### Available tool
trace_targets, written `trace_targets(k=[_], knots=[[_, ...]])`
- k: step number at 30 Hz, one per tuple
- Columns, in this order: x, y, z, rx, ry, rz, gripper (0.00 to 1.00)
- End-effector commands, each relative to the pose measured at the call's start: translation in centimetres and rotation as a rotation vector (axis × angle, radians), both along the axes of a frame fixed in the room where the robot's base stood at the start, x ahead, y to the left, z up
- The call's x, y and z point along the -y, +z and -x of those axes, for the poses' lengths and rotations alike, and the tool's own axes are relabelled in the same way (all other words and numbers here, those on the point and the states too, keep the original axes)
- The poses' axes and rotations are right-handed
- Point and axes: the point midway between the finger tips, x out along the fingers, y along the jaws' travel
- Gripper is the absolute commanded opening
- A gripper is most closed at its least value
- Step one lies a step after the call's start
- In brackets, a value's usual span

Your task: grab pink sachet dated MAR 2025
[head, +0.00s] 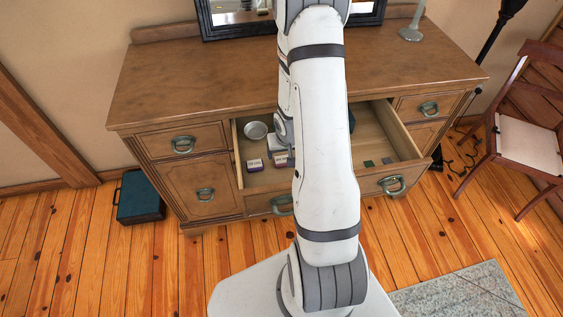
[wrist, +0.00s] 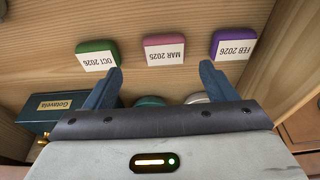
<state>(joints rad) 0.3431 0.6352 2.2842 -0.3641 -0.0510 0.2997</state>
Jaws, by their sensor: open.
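The pink sachet (wrist: 164,49) with the label MAR 2025 lies on the wooden drawer floor in the wrist view, its print upside down. A green sachet (wrist: 97,55) marked OCT 2026 lies left of it, and a purple sachet (wrist: 233,45) marked FEB 2026 lies right of it. My gripper (wrist: 160,74) is open and empty, its two blue-grey fingers spread below the pink sachet, which lines up with the gap between them. In the head view my arm hides much of the open drawer (head: 403,131) and my gripper is mostly covered.
A dark green box (wrist: 62,108) labelled Gotavela is beside my left finger. A teal round object (wrist: 150,101) shows partly between the fingers. Small dark green pieces (head: 369,163) lie at the right.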

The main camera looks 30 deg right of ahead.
Motion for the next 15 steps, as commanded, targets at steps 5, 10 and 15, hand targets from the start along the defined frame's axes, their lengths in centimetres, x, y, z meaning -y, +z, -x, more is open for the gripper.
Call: trace_targets(k=[5, 10, 15], knots=[[-0.2, -2.2, -0.6, 0.001, 0.0, 0.0, 0.78], [-0.3, -4.5, -1.3, -0.001, -0.002, -0.001, 0.78], [-0.2, -5.3, -1.7, 0.001, -0.001, 0.001, 0.78]])
